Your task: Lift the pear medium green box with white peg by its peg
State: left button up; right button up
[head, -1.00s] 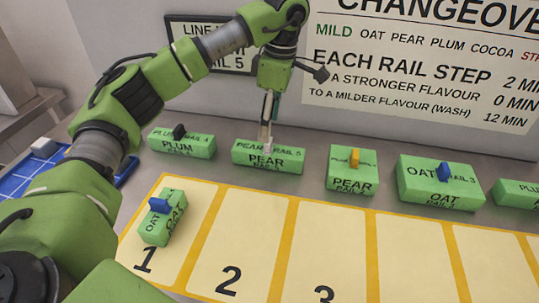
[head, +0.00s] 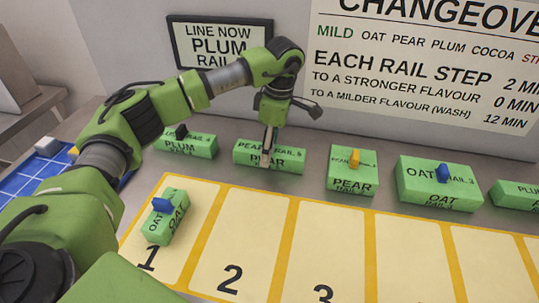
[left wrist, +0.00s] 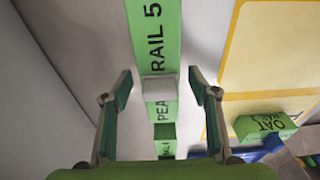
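The long green pear box (head: 241,154), marked RAIL 5, lies on the grey counter, between the plum box and the pear box with a yellow peg. Its white peg shows in the left wrist view (left wrist: 160,88), where the box (left wrist: 150,35) runs up the picture. My left gripper (head: 266,160) is above the box and points down. In the left wrist view, my left gripper (left wrist: 160,92) is open, with one finger on each side of the white peg and a gap on both sides. In the head view the fingers mostly hide the peg. My right gripper is not in view.
A plum box with a dark peg (head: 190,146) is close on the left. A yellow-pegged pear box (head: 352,175) and a blue-pegged oat box (head: 435,185) are on the right. Another oat box (head: 165,218) lies on slot 1 of the cream mat (head: 245,240); slots 2 and 3 are bare.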

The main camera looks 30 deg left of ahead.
pick_arm(q)
jog(key=c, duration=1.1)
jog(key=shift+o, duration=0.2)
